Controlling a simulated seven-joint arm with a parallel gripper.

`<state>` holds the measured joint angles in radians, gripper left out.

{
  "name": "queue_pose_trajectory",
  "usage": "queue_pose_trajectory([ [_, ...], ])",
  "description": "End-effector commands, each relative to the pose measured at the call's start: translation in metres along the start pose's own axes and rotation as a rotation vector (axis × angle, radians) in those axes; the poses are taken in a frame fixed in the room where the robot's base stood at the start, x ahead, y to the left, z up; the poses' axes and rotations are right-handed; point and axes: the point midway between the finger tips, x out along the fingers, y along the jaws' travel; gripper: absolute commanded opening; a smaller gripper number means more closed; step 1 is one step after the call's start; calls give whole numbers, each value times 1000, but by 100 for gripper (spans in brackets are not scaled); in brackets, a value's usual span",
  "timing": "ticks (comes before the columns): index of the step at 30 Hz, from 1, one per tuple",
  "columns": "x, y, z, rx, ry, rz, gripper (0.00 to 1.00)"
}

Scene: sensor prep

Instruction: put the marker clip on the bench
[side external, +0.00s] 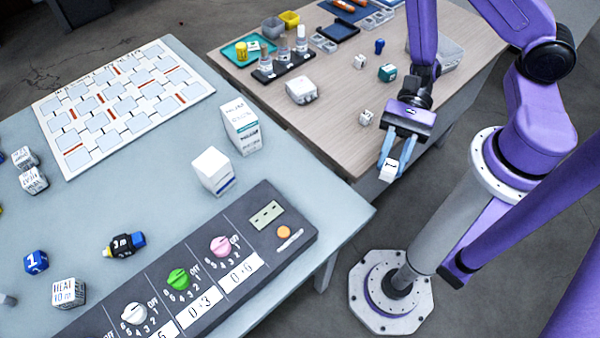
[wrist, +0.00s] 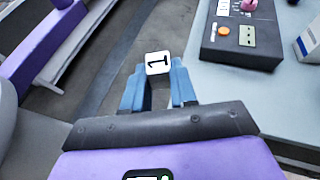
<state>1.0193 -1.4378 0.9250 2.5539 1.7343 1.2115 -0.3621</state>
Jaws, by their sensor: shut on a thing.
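My gripper (side external: 388,172) is shut on a small white block marked "1" (wrist: 158,63), which also shows between the blue fingertips in the side external view (side external: 390,169). I cannot tell for sure whether this block is the marker clip. The gripper holds it in the air, by the near edge of the wooden table and past the right end of the grey-blue table. Two work surfaces show: the grey-blue table (side external: 285,165) and the wooden table (side external: 335,130). I cannot tell which is the bench.
A dark control panel (side external: 215,235) with knobs lies along the grey-blue table's front edge. White boxes (side external: 212,170) and a marked board (side external: 125,105) stand or lie behind it. A black rack with bottles (side external: 283,68) and several small cubes occupy the wooden table. Floor shows between the tables.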

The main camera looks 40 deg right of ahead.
Motion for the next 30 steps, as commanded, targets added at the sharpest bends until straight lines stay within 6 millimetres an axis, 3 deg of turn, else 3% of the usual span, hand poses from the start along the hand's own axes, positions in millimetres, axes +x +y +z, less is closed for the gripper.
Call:
queue_pose_trajectory([
  [5, 7, -14, -5, 1, 0, 3, 0],
  [16, 36, -80, -26, -4, -1, 4, 0],
  [24, 58, -110, -59, -1, 0, 4, 0],
  [30, 66, -120, -70, 0, 0, 4, 0],
])
